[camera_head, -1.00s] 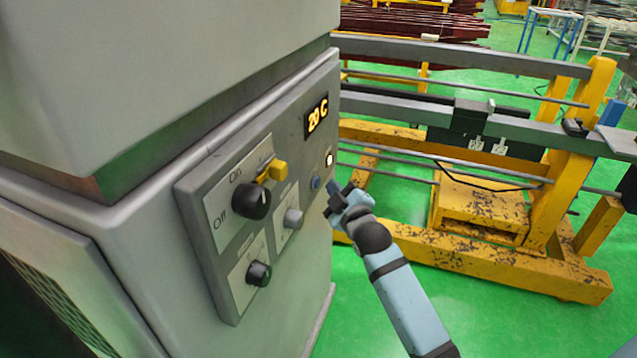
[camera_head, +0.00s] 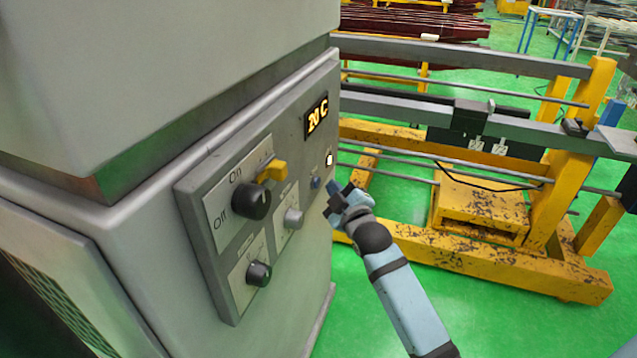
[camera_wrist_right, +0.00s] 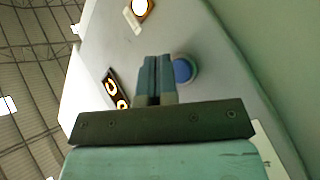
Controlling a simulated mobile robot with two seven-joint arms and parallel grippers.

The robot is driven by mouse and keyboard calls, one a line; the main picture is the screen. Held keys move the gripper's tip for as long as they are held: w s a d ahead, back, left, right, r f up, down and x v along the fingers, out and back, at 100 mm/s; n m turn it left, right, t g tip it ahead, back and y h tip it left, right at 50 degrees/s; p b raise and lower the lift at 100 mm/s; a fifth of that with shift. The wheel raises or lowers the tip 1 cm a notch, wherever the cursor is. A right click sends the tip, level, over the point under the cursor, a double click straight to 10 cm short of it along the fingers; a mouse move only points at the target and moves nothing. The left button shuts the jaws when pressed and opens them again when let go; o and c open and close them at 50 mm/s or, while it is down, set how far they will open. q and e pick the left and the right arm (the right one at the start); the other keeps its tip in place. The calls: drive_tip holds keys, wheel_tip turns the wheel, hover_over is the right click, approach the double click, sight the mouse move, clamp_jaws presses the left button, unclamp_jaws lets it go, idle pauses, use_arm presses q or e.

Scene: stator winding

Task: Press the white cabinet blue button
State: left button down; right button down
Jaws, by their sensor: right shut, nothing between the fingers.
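The white cabinet (camera_head: 95,265) fills the left of the head view, with a grey control panel on its right face. The small round blue button (camera_head: 315,183) sits low on the panel's right part. In the right wrist view the blue button (camera_wrist_right: 183,70) shows just right of the fingertips, partly covered by them. My right gripper (camera_head: 332,196) is shut and empty, just right of the button in the head view. Its shut fingers (camera_wrist_right: 155,68) point at the panel. I cannot tell whether they touch it. My left gripper is not in view.
A yellow machine frame (camera_head: 520,262) stands at right.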

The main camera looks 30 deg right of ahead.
drive_tip(key=shift+w+a+r, duration=0.1)
drive_tip(key=shift+w+a, duration=0.2)
idle(0.4)
drive_tip(key=shift+w+p, duration=0.1)
drive_tip(key=shift+p, duration=0.25)
drive_tip(key=shift+w+a, duration=0.2)
drive_tip(key=shift+a, duration=0.05)
idle(0.6)
drive_tip(key=shift+s+d+p, duration=0.5)
drive_tip(key=shift+s+p, duration=0.1)
